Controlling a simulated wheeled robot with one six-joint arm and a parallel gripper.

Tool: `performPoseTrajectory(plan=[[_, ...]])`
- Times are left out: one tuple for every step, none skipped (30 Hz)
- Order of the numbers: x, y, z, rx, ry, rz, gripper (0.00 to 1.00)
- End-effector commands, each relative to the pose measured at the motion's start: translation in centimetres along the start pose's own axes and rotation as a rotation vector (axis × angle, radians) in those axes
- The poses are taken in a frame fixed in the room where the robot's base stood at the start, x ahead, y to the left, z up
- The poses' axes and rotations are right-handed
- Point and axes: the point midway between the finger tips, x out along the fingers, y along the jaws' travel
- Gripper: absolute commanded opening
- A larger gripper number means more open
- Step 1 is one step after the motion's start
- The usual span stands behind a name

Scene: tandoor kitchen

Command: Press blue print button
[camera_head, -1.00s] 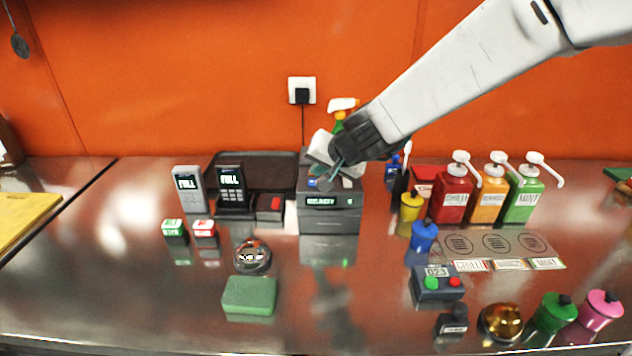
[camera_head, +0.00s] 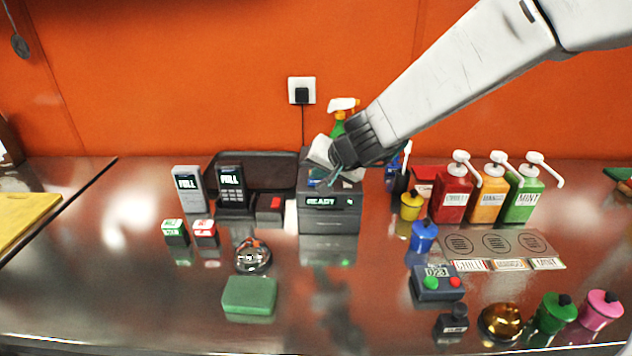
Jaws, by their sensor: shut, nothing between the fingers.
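The dark grey printer (camera_head: 329,217) stands on the steel counter against the orange wall. Its front display reads READY and a small green light shows to the right below it. My gripper (camera_head: 337,177) is shut and empty, pointing down at the printer's top. A small patch of blue (camera_head: 316,174) shows on the printer's top, just left of the fingertips. The fingers partly cover the top, and I cannot tell whether they touch it.
A card reader (camera_head: 232,190) and a red-topped box (camera_head: 269,208) stand left of the printer. Sauce pump bottles (camera_head: 453,196) stand to the right. A green sponge (camera_head: 249,296) lies in front. A spray bottle (camera_head: 340,112) is behind the printer.

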Motion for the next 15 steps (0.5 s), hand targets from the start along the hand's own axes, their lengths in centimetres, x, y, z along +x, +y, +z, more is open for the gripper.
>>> performPoseTrajectory(plan=[[0.05,0.05,0.05,0.0,-0.001,0.0,0.0],[0.08,0.07,0.07,0.0,-0.001,0.0,0.0],[0.12,0.09,0.1,0.001,-0.001,0.0,0.0],[0.15,0.11,0.12,0.001,-0.001,0.0,0.0],[0.17,0.13,0.14,0.001,-0.001,0.0,0.0],[0.21,0.16,0.17,0.0,-0.001,0.0,0.0],[0.23,0.17,0.19,0.001,-0.001,0.0,0.0],[0.26,0.19,0.21,0.002,-0.001,0.0,0.0],[0.29,0.22,0.23,0.001,-0.001,0.0,0.0],[0.32,0.24,0.25,0.0,-0.001,0.0,0.0],[0.34,0.26,0.27,0.0,-0.001,0.0,0.0],[0.38,0.28,0.3,0.001,-0.001,0.0,0.0],[0.4,0.3,0.32,0.002,-0.001,0.0,0.0],[0.43,0.32,0.34,0.001,-0.001,0.0,0.0],[0.46,0.34,0.36,0.0,-0.001,0.0,0.0]])
